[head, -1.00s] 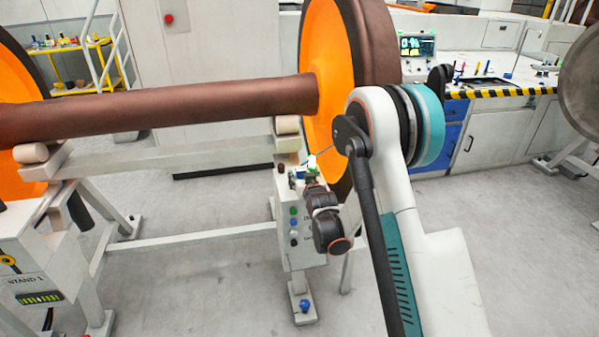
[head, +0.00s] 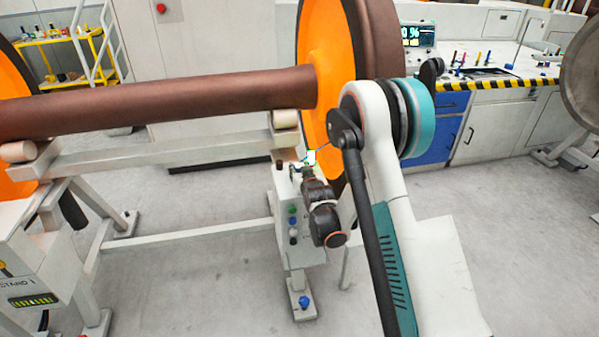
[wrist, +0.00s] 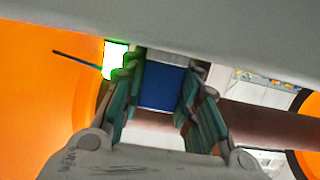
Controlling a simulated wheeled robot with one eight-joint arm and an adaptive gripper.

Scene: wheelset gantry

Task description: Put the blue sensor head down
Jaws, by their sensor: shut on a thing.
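My gripper (wrist: 165,75) is shut on the blue sensor head (wrist: 163,87), a plain blue block between its teal finger pads in the wrist view. In the head view my gripper (head: 308,172) is small, above the white control box (head: 290,215) on the stand's leg, and the blue block cannot be made out there. A glowing white and green piece (wrist: 116,58) with a thin dark blue rod sits beside the left finger. It also shows in the head view (head: 311,157). Whether it is joined to the blue block is unclear.
A brown axle (head: 160,100) with orange-faced wheels (head: 325,75) rests on rollers over a grey beam (head: 170,160). The beam is close to my gripper. A striped-edge workbench (head: 500,85) stands at the back right, a yellow cart (head: 55,80) at the back left. Floor is open in front.

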